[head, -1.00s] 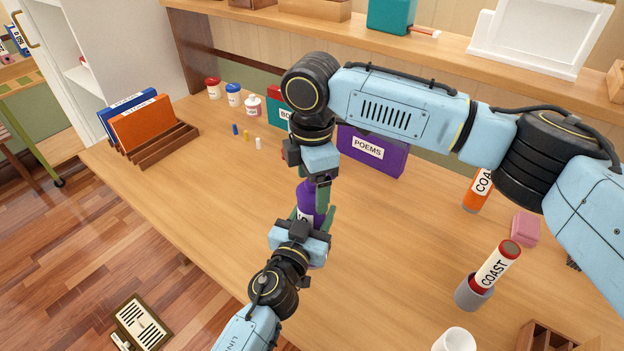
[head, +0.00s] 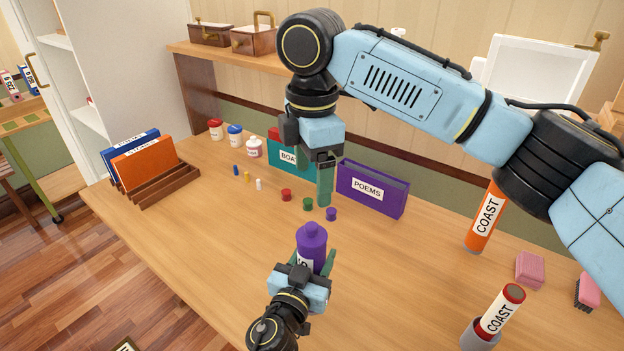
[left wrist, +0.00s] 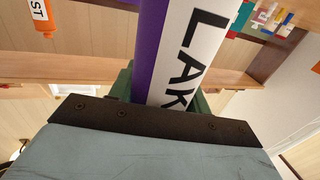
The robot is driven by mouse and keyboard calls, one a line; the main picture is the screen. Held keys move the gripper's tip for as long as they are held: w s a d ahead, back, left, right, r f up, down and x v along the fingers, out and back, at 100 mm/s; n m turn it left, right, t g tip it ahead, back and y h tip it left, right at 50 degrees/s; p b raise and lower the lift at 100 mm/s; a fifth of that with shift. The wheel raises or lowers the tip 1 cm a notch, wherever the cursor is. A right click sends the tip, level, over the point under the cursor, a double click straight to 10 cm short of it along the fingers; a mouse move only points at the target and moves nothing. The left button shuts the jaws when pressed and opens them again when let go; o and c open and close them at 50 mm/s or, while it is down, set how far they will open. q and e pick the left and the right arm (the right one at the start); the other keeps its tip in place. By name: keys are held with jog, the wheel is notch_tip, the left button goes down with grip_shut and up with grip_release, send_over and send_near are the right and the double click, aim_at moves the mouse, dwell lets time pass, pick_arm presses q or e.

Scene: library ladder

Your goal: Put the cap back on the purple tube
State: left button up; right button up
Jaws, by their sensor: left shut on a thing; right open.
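The purple tube (head: 311,252) stands roughly upright, with a white label. My left gripper (head: 307,268) is shut around the tube's body. The left wrist view shows the tube (left wrist: 150,45) and its lettering between the fingers, but not the capped end. My right gripper (head: 325,195) is open and empty, pointing down, above and apart from the cap.
Small red (head: 286,195), green (head: 308,204) and purple (head: 331,214) caps lie on the table behind the tube. A purple POEMS box (head: 372,190) stands behind them. The table's left middle is clear.

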pick_arm(q)
jog(key=o, duration=1.4)
jog(key=shift+o, duration=0.2)
jog(key=v, duration=1.3)
jog(key=shift+s+a, duration=0.15)
